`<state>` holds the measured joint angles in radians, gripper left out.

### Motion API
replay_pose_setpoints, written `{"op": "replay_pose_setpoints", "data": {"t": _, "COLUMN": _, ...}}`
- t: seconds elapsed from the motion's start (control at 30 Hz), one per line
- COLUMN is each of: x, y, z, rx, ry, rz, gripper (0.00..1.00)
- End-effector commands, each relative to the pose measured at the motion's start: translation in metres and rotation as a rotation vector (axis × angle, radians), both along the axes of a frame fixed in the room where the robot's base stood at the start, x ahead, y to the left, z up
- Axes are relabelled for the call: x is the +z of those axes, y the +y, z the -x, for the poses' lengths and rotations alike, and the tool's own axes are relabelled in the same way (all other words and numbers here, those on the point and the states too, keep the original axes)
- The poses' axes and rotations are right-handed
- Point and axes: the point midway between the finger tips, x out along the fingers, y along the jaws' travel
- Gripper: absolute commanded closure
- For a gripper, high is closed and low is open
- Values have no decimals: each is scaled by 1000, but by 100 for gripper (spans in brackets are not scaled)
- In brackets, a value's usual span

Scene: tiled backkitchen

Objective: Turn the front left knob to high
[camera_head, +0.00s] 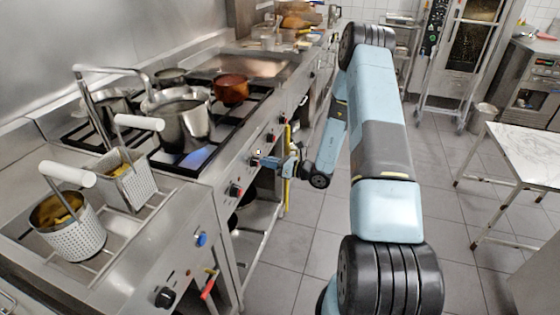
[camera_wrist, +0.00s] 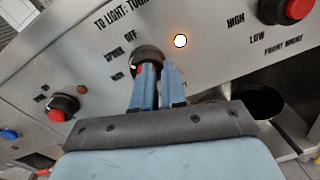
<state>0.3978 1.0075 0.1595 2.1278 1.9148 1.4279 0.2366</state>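My gripper (camera_head: 262,161) is at the stove's front control panel (camera_head: 225,175). In the wrist view my gripper (camera_wrist: 160,72) has its two blue fingers side by side with a narrow gap. The left finger overlaps a black knob with a red part (camera_wrist: 148,55), marked OFF at its upper left. I cannot tell whether the fingers touch or hold it; its lower part is hidden. A red and black knob (camera_wrist: 63,107) is to the left. Another (camera_wrist: 292,10), labelled FRONT RIGHT, HIGH and LOW, is to the right. A white light (camera_wrist: 180,41) glows beside the middle knob.
Blue flame (camera_head: 197,157) shows beneath a steel pot (camera_head: 183,122) on the stove. A copper pot (camera_head: 231,89) stands behind it. Fryer baskets (camera_head: 70,228) are at the left. A yellow rail (camera_head: 287,150) runs near my gripper. The tiled floor is clear before the white-topped table (camera_head: 525,150).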

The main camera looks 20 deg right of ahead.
Motion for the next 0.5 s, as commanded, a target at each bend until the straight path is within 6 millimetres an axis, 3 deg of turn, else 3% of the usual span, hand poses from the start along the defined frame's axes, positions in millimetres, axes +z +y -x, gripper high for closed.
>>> {"op": "replay_pose_setpoints", "data": {"t": 0.03, "x": -2, "y": 11, "z": 6, "rx": 30, "ry": 8, "rz": -6, "gripper": 67}}
{"op": "replay_pose_setpoints", "data": {"t": 0.07, "x": -2, "y": 8, "z": 7, "rx": 30, "ry": 8, "rz": -6, "gripper": 70}}
{"op": "replay_pose_setpoints", "data": {"t": 0.1, "x": -2, "y": 5, "z": 8, "rx": 30, "ry": 8, "rz": -8, "gripper": 64}}
{"op": "replay_pose_setpoints", "data": {"t": 0.17, "x": -1, "y": -2, "z": 10, "rx": 28, "ry": 7, "rz": -7, "gripper": 31}}
{"op": "replay_pose_setpoints", "data": {"t": 0.5, "x": 0, "y": -33, "z": 19, "rx": 5, "ry": 4, "rz": -5, "gripper": 31}}
